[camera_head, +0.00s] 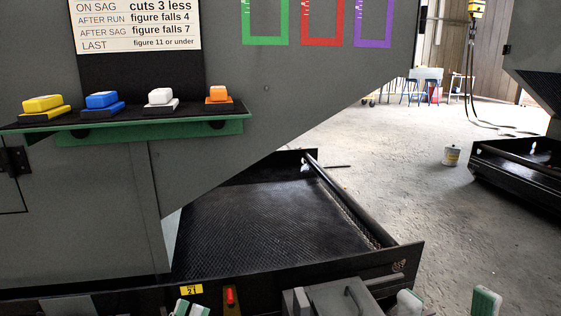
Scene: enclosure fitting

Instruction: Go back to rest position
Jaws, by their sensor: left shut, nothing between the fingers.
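My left gripper (190,309) shows only its pale green-and-white fingertips at the bottom edge, left of centre. They are close together, with nothing between them. My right gripper (448,302) shows its two fingertips at the bottom edge, right of centre. They stand well apart, with nothing seen between them. The rest of both grippers and arms is cut off below the frame. Both sets of fingertips appear low in front of the grey machine (90,205), clear of its shelf.
A green-edged shelf (150,126) on the machine carries yellow (43,102), blue (102,100), white (160,97) and orange (218,94) blocks. A printed sign (138,25) hangs above. A black mesh-floored tray (270,220) lies below. Open concrete floor (400,150) extends right, with a small can (451,156).

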